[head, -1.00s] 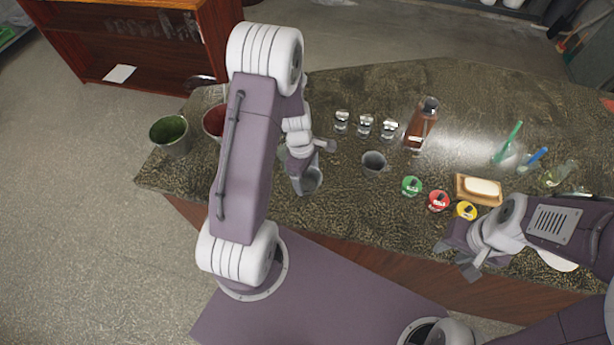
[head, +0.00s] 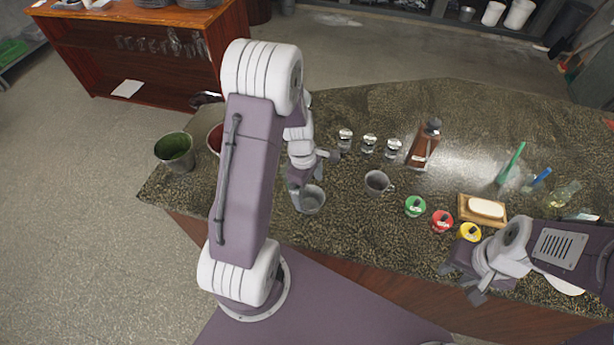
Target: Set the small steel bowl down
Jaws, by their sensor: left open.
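The small steel bowl (head: 313,202) sits on the stone counter (head: 350,225) near its front edge, left of the middle, and looks upright. My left gripper (head: 308,190) is open at the bowl's back left rim, very close to it; I cannot tell whether a finger still touches the rim. The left arm hides part of the counter behind it. My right gripper (head: 463,282) is open and empty over the front edge at the right.
A grey mug (head: 377,184) stands right of the bowl. Green (head: 415,206), red (head: 442,221) and yellow (head: 470,232) lidded pots and a soap dish (head: 463,210) lie right.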

